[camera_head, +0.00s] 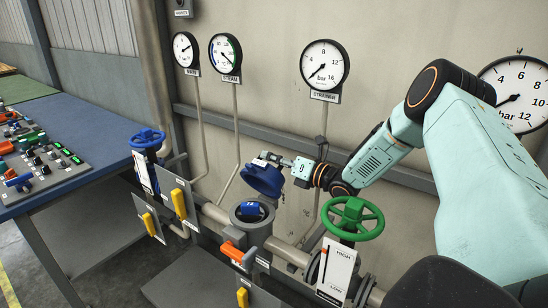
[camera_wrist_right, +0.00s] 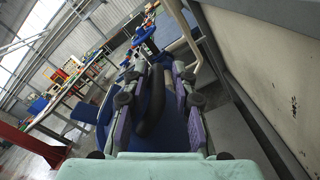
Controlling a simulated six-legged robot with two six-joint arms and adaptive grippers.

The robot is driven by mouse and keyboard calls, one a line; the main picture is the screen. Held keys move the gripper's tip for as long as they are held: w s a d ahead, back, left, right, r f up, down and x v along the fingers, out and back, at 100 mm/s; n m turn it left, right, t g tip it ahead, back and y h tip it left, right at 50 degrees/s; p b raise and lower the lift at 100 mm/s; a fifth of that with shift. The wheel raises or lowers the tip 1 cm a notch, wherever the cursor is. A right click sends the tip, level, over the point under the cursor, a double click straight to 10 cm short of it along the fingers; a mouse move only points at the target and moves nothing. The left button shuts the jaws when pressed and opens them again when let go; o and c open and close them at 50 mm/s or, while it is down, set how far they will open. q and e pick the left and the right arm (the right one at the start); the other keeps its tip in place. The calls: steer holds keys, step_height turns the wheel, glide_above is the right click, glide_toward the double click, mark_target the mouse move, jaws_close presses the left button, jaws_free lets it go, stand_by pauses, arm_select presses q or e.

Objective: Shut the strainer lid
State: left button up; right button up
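The blue strainer lid (camera_head: 264,180) stands raised and tilted above the round grey strainer body (camera_head: 240,214). The strainer's mouth is open, and a blue piece with a white mark (camera_head: 252,211) sits inside it. My right gripper (camera_head: 268,160) is at the top of the lid. In the right wrist view its two fingers (camera_wrist_right: 154,95) stand apart on either side of a dark curved bar (camera_wrist_right: 152,112), with blue of the lid (camera_wrist_right: 174,130) behind. I cannot tell whether a finger touches the lid. My left gripper is not in view.
A green handwheel (camera_head: 352,218) stands right of the strainer, above a HIGH/LOW plate (camera_head: 337,270). An orange-handled valve (camera_head: 234,252) is in front. Yellow levers (camera_head: 179,203) and a blue handwheel (camera_head: 147,138) are to the left. The wall with gauges (camera_head: 325,65) is close behind.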

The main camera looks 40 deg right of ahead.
steer(key=shift+o, duration=0.6)
steer(key=shift+r, duration=0.1)
steer(key=shift+r, duration=5.05)
